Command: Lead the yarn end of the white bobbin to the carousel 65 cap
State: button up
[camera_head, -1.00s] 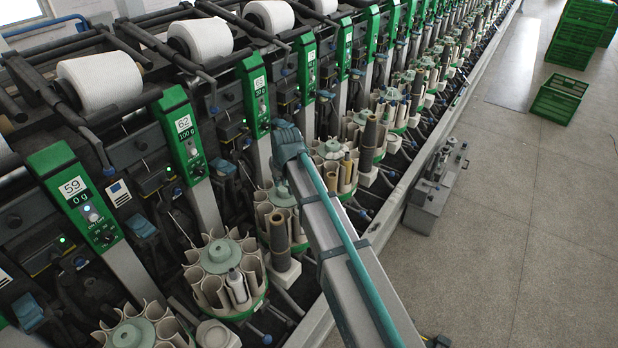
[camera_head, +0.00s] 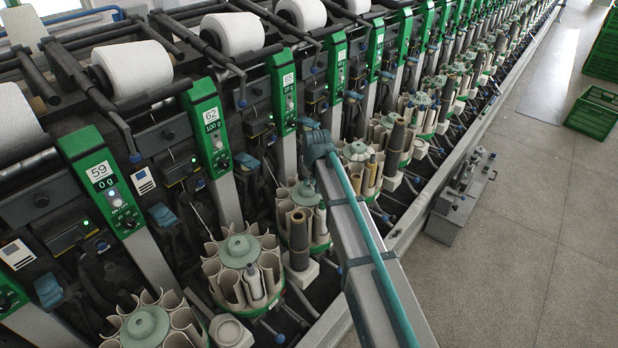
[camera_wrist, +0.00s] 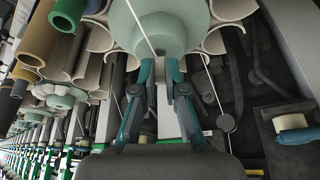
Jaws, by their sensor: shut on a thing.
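In the wrist view my gripper (camera_wrist: 160,64) has its blue-grey fingers close to a pale green cap (camera_wrist: 165,22) at the top centre. A thin white yarn (camera_wrist: 139,27) crosses the cap and runs down to the fingertips, where it is held; the exact pinch is too small to see. In the head view the 65 label (camera_head: 288,78) marks a green post. The carousel 65 cap (camera_head: 306,193) shows left of my arm. A whitish bobbin (camera_head: 255,283) stands in the nearer carousel, below post 62. My gripper is hidden in the head view.
Cream carousel pockets and tubes (camera_wrist: 95,40) crowd the left of the wrist view. The nearer carousel's cap (camera_head: 239,250) and a brown tube (camera_head: 299,232) stand left of my arm.

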jog(key=shift+f+b, duration=0.35)
jog(key=shift+f, duration=0.2)
dwell(1.4)
jog(key=o, duration=1.2)
jog(key=shift+r, duration=0.1)
dwell(0.3)
jog(key=shift+r+p, duration=1.7)
jog(key=shift+r, duration=1.75)
